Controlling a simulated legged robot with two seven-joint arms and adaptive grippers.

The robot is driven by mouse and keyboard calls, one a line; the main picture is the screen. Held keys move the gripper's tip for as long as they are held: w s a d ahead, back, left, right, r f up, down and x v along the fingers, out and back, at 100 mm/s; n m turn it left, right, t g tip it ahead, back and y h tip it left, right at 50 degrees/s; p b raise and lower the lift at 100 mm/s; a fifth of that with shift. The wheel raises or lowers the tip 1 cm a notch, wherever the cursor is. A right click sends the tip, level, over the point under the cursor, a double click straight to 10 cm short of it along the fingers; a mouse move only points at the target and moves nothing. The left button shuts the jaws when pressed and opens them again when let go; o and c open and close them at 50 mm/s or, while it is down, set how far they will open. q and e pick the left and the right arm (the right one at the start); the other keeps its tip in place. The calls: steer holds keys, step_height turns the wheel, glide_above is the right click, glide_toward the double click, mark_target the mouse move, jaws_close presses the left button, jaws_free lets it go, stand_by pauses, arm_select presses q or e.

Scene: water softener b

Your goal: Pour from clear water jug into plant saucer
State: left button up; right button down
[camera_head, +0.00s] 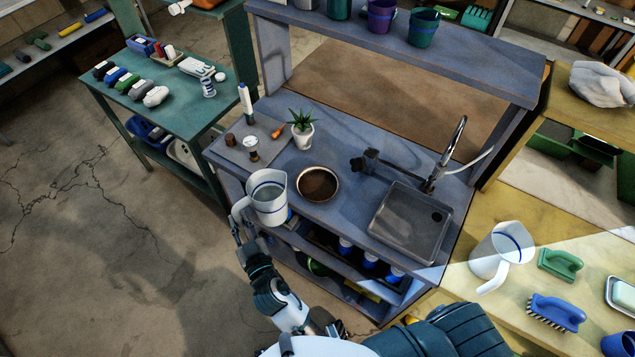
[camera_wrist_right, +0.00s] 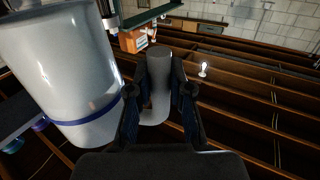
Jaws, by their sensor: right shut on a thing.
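The clear water jug (camera_head: 268,200), pale with a blue band, is roughly upright at the front left edge of the blue-grey bench. My right gripper (camera_head: 243,232) is shut on its handle, on the jug's left side. In the right wrist view the handle sits between the fingers (camera_wrist_right: 160,80) and the jug's body (camera_wrist_right: 65,80) fills the left. The plant saucer (camera_head: 318,184), round with a brown inside and pale rim, lies on the bench just right of the jug, apart from it. I cannot tell whether the jug touches the bench. My left gripper is not in view.
A potted plant (camera_head: 302,130) stands behind the saucer. A sink (camera_head: 409,222) with a tap (camera_head: 450,150) is to the right. Another jug (camera_head: 500,250) and brushes (camera_head: 556,312) are on the yellow table. Bottles (camera_head: 345,246) stand on the shelf below.

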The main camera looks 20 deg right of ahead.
mark_target(236, 215)
steer(key=shift+a+r, duration=0.1)
steer(key=shift+r, duration=0.2)
step_height(236, 215, up, 5)
steer(key=p, duration=0.4)
steer(key=shift+f, duration=0.2)
